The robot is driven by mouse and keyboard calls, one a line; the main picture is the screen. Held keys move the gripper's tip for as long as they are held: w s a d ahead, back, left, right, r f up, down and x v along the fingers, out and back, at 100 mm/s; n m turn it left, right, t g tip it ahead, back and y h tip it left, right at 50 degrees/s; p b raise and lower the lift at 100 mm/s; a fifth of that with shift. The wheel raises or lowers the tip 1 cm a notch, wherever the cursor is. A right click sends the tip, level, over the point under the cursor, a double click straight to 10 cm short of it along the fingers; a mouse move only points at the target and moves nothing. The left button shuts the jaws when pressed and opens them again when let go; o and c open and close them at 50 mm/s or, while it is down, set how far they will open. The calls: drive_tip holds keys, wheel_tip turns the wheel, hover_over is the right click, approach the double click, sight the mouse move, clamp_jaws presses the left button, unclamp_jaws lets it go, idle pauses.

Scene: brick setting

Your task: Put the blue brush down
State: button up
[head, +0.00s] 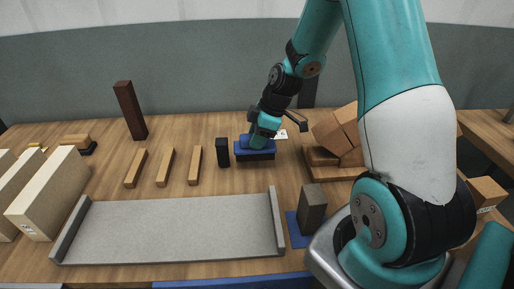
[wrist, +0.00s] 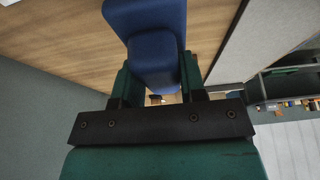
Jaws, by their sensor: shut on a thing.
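The blue brush (head: 254,153) has a blue body with dark bristles below. In the head view it is level and low over the middle of the wooden table (head: 180,120), bristles down. I cannot tell whether the bristles touch the wood. My gripper (head: 263,138) is above the brush and shut on its blue handle. In the wrist view the blue brush (wrist: 152,45) lies between the two green fingers of my gripper (wrist: 158,82). The fingers partly hide the handle.
A small dark block (head: 222,152) stands just left of the brush. Several wooden bars (head: 165,167) lie further left, and a dark post (head: 130,110) stands behind them. A grey tray (head: 170,228) is in front. Orange-brown bricks (head: 338,130) are stacked to the right.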

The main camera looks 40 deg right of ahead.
drive_tip(key=shift+f, duration=2.05)
drive_tip(key=shift+f, duration=0.1)
drive_tip(key=o, duration=0.9)
